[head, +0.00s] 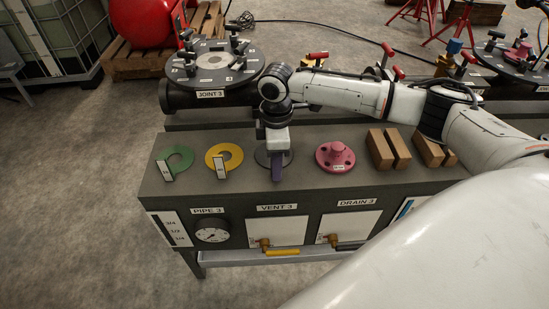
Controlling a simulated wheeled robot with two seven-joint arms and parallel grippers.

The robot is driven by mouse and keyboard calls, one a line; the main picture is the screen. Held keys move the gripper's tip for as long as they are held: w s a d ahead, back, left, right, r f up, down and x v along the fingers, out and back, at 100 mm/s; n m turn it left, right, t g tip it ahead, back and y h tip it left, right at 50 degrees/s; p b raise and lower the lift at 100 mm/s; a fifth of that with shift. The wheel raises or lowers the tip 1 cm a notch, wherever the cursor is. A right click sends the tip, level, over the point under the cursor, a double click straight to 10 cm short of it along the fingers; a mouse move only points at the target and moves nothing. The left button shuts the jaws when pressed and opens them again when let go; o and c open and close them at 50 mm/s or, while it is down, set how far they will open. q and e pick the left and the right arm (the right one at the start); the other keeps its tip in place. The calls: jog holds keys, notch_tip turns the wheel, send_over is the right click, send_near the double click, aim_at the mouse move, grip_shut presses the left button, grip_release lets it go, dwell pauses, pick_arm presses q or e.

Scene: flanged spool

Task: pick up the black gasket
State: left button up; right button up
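The black gasket (261,156) lies on the grey bench top, between the yellow gasket (236,160) and the pink flanged part (336,156). My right arm comes in from the right, and its gripper (277,175) points down over the black gasket, covering its middle and right part. I cannot tell whether the fingers touch the gasket or are closed on its tab. My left gripper is not in view.
A green gasket (181,160) lies at the left of the row. Wooden blocks (381,150) stand to the right. The round flange marked Joint 3 (212,61) stands behind. Gauge and valves are on the bench front (170,208).

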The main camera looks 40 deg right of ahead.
jog(key=shift+c, duration=0.2)
grip_shut()
jog(key=shift+r, duration=0.1)
